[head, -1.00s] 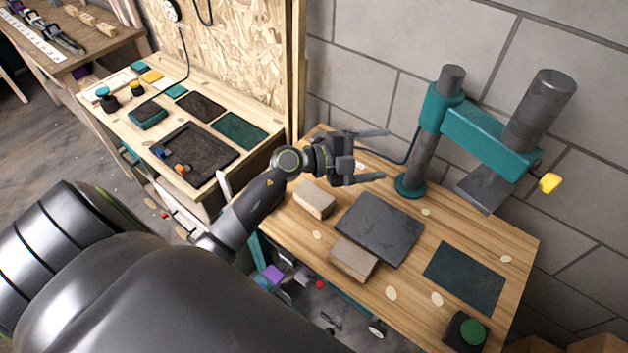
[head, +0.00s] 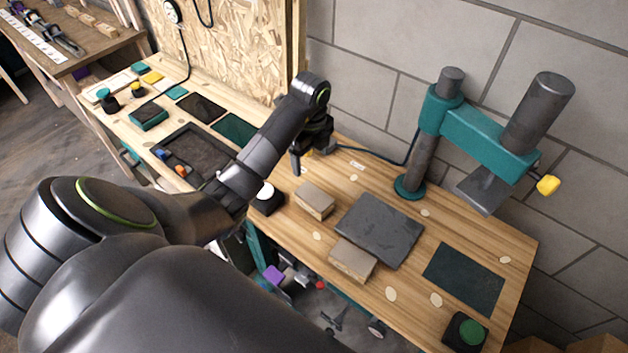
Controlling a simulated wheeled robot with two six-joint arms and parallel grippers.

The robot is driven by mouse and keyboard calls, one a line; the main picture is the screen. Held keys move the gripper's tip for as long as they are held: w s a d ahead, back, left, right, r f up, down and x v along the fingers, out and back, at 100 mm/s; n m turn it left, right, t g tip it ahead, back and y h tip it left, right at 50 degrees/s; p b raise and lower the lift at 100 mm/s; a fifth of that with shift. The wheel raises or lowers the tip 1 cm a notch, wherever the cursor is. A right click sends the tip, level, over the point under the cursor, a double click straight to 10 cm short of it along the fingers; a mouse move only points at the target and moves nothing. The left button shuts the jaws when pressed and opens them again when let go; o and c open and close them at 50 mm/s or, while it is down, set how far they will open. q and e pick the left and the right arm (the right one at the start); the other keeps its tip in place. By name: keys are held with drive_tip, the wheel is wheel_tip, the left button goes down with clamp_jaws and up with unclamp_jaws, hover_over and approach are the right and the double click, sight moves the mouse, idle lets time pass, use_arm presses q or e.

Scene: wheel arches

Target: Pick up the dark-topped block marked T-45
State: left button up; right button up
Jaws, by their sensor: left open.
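Two wooden blocks are on the right-hand workbench in the head view. One block (head: 315,200) lies left of a dark square plate (head: 379,229); the other block (head: 352,261) lies at the plate's near-left edge. Both tops look brownish, and I can read no T-45 mark on either. My left gripper (head: 311,158) points down over the bench's far-left part, behind the first block and apart from it. It is open, with nothing seen between its fingers; the forearm partly hides it. My right gripper is not in view.
A teal press stand (head: 410,187) with a grey column stands at the back. A box with a white button (head: 268,199) is at the bench's left edge. A dark green mat (head: 463,278) and green-button box (head: 466,332) lie to the right. A concrete-block wall is behind.

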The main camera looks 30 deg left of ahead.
use_arm(q)
drive_tip(key=b, duration=1.1)
approach(314, 196)
drive_tip(key=f, duration=0.5)
drive_tip(key=shift+a+f, duration=0.25)
drive_tip(key=shift+a, duration=0.15)
drive_tip(key=f+b, duration=0.1)
drive_tip(key=f, duration=0.1)
drive_tip(key=d+f+b, duration=0.1)
drive_tip(key=f+b, duration=0.1)
drive_tip(key=shift+f+b, duration=0.25)
drive_tip(key=shift+b, duration=0.05)
drive_tip(key=shift+a+f, duration=0.1)
drive_tip(key=shift+f, duration=0.25)
drive_tip(key=shift+r, duration=0.1)
drive_tip(key=c, duration=1.1)
drive_tip(key=shift+c, duration=0.2)
